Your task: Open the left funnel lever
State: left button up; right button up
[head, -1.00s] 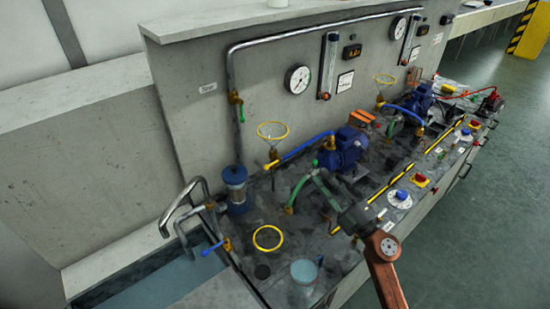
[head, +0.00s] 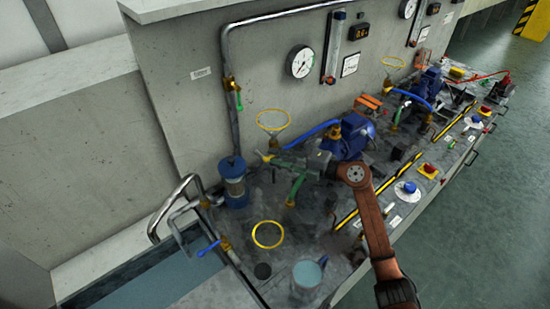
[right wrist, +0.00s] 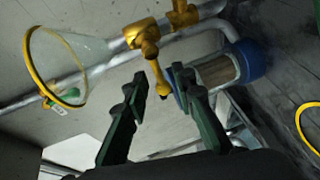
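The left funnel, with a yellow rim (head: 272,120), stands behind my right gripper in the head view. In the right wrist view its clear cone (right wrist: 85,50) leads to a brass valve (right wrist: 140,33). The valve's yellow lever (right wrist: 155,66) sticks out crosswise to the funnel's pipe, and its rounded tip shows between my fingertips. My right gripper (head: 266,156) is open at the lever; the right wrist view (right wrist: 158,82) shows its two dark green fingers apart on either side. I cannot tell whether a finger touches it. In the head view the lever is mostly hidden. My left gripper is not in view.
A blue-capped clear cylinder (head: 233,187) stands left of the gripper. A blue pump (head: 346,139) with a blue hose (head: 310,131) is close at the right. A yellow ring (head: 268,235) and a beaker (head: 307,274) are in front on the bench.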

jog(key=shift+w+a, duration=0.2)
jog(key=shift+a, duration=0.2)
jog(key=shift+c, duration=0.3)
jog(key=shift+f, duration=0.1)
grip_shut()
